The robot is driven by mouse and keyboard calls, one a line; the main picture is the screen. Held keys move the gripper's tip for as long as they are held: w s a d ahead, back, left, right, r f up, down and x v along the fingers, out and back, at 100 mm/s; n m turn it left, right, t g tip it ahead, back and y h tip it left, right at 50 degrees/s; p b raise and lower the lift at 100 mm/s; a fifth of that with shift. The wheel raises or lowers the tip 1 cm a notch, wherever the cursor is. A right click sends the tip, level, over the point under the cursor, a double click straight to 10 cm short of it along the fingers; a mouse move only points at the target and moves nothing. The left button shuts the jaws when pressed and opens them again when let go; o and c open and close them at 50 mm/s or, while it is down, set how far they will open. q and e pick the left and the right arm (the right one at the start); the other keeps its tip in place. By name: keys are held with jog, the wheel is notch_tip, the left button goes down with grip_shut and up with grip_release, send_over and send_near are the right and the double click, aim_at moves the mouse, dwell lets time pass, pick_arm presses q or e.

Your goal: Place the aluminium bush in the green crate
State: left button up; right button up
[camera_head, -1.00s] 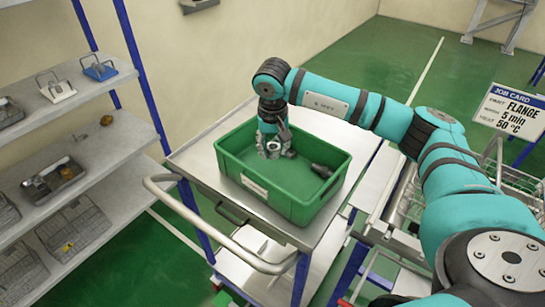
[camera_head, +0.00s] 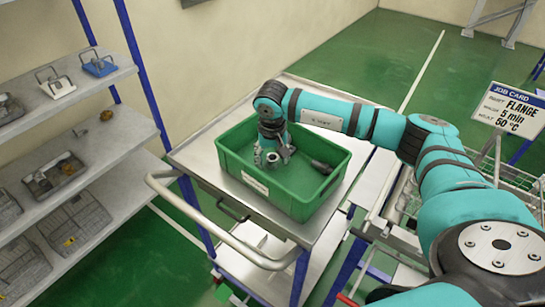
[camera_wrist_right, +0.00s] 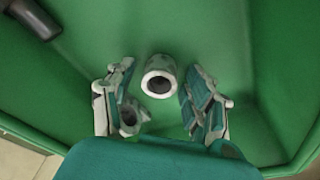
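The aluminium bush (camera_wrist_right: 160,76), a short pale grey ring with a dark bore, is inside the green crate (camera_head: 318,204), between my right gripper's fingers. My right gripper (camera_head: 272,156) reaches down into the crate from above. In the right wrist view its two fingers (camera_wrist_right: 161,88) are spread, with green gaps on both sides of the bush. The bush appears to be at the crate floor; the head view shows it small and partly hidden by the fingers. My left gripper is not in view.
A dark cylindrical part (camera_head: 321,167) lies in the crate to the right; it also shows in the wrist view (camera_wrist_right: 34,18). Another grey ringed piece (camera_wrist_right: 131,117) is by the left finger. The crate stands on a metal trolley (camera_head: 205,165). Shelves (camera_head: 95,140) are at left.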

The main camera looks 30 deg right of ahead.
jog(key=shift+r+p, duration=0.3)
notch_tip(320, 180, up, 12)
jog(key=s+a+b, duration=0.1)
jog(key=b, duration=0.3)
jog(key=shift+s+f, duration=0.2)
jog(key=shift+s, duration=0.15)
